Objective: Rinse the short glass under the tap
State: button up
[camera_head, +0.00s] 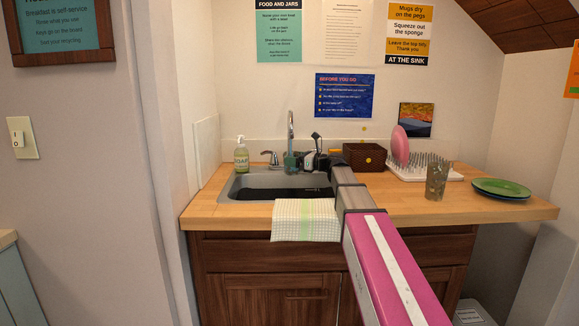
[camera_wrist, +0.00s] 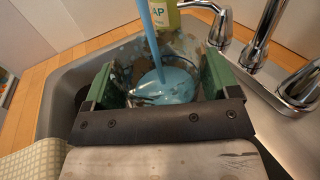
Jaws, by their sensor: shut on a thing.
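The short glass (camera_wrist: 140,88) is a clear, speckled tumbler, held between the green finger pads of my gripper (camera_wrist: 160,72) in the wrist view. My gripper is shut on it, over the sink (camera_head: 238,184). A blue stream of water (camera_wrist: 150,40) falls from above into the glass, and blue water shows inside it. In the head view the tap (camera_head: 290,122) rises behind the sink, and the glass (camera_head: 290,160) shows small and bluish below its spout. My wrist hides part of the glass.
A soap bottle (camera_head: 241,156) stands left of the tap. A striped towel (camera_head: 305,220) hangs over the front edge. To the right are a brown basket (camera_head: 366,158), a drying rack (camera_head: 445,172) with a pink plate, a taller glass (camera_head: 436,182) and green plates (camera_head: 502,187).

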jog(key=shift+a, duration=0.2)
jog(key=shift+a, duration=0.4)
jog(key=shift+d, duration=0.25)
dwell(0.3)
jog(key=shift+d, duration=0.35)
jog(key=shift+s, duration=0.15)
jog(key=s, duration=0.7)
jog(key=shift+s+d, duration=0.35)
dwell(0.6)
jog(key=shift+r, duration=0.1)
dwell(1.2)
